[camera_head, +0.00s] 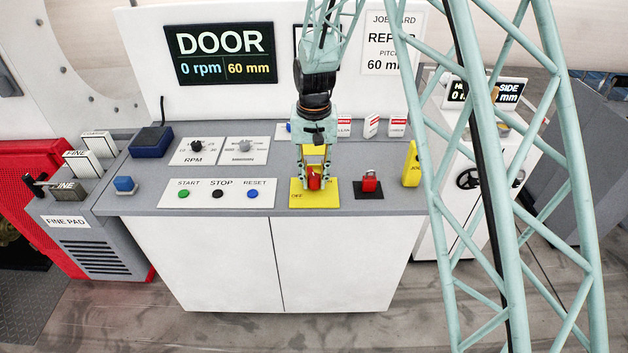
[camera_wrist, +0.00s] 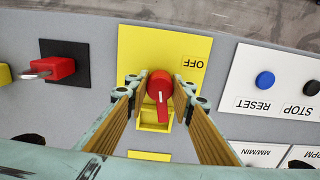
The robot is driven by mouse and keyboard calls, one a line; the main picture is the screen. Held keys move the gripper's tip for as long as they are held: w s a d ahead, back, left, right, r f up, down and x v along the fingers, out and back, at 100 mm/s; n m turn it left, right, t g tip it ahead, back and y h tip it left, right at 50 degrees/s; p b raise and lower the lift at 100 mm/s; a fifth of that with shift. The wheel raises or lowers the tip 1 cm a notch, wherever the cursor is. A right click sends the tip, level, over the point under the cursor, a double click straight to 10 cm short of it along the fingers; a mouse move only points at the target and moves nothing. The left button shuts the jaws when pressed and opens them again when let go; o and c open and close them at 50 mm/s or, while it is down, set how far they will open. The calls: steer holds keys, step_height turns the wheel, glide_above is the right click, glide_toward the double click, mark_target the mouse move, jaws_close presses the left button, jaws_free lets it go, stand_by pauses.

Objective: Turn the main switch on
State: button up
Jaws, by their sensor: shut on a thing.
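The main switch is a red rotary knob (camera_wrist: 160,86) on a yellow plate (camera_wrist: 190,48) marked OFF. In the head view the red knob (camera_head: 314,181) shows between my fingers on its yellow plate (camera_head: 327,200). My gripper (camera_head: 314,184) points down over the plate, and in the wrist view my gripper (camera_wrist: 162,98) has a finger on each side of the knob, shut on it. The knob's white pointer line slants a little away from the OFF label. The other end of the plate is partly hidden by my fingers.
A red padlock (camera_wrist: 52,69) sits on a black plate close beside the switch. START, STOP and RESET buttons (camera_head: 218,194) are on its other side. The display (camera_head: 220,54) reads DOOR, 0 rpm.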

mark_target(314, 176)
steer(key=shift+m, duration=1.2)
steer(key=o, duration=0.8)
steer(key=shift+o, duration=0.2)
steer(key=shift+r, duration=0.15)
step_height(314, 176, up, 12)
stand_by(0.4)
